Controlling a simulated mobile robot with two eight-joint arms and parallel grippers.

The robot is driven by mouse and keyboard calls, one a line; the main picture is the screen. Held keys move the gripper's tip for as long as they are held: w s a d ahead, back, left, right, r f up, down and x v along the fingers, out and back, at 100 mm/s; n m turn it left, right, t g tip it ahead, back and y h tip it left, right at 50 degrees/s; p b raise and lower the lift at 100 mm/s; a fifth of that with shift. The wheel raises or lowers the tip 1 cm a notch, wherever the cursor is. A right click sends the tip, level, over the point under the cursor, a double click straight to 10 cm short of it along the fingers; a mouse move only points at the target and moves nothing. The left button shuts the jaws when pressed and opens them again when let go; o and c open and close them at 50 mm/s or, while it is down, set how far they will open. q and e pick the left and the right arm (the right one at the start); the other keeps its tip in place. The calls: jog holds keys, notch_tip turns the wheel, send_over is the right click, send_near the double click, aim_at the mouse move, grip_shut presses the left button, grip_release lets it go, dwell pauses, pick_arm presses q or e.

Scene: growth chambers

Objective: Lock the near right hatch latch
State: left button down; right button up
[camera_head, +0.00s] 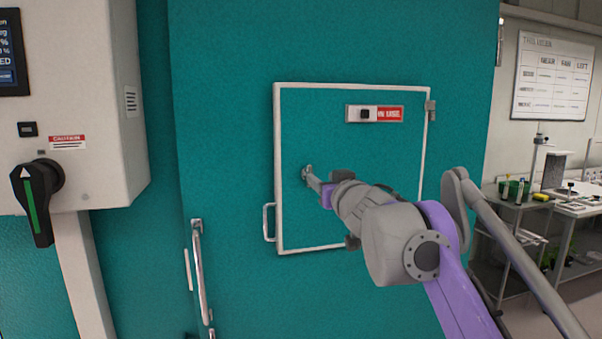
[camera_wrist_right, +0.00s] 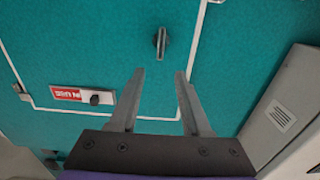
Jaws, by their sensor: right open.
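The hatch (camera_head: 380,150) is a teal panel with a white frame in the larger teal door, and looks closed. Its latch (camera_head: 306,172) is a small grey turn-piece near the hatch's left side. In the right wrist view the latch (camera_wrist_right: 161,43) lies roughly upright in the picture, just beyond my fingertips and in line with the gap between them. My right gripper (camera_wrist_right: 158,74) is open and empty, apart from the latch. In the head view my right arm covers the hatch's lower right part. My left gripper is not in view.
A red-and-white slide sign (camera_head: 388,114) with a black knob is on the hatch. A hatch handle (camera_head: 268,222) and a long door handle (camera_head: 199,270) stand out at left. A control box (camera_head: 85,100) with a rotary switch (camera_head: 36,195) juts out far left. Shelves (camera_head: 520,230) stand right.

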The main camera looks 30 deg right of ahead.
aim_at(310, 169)
jog(key=p+x, duration=0.1)
jog(key=x, duration=0.8)
grip_shut()
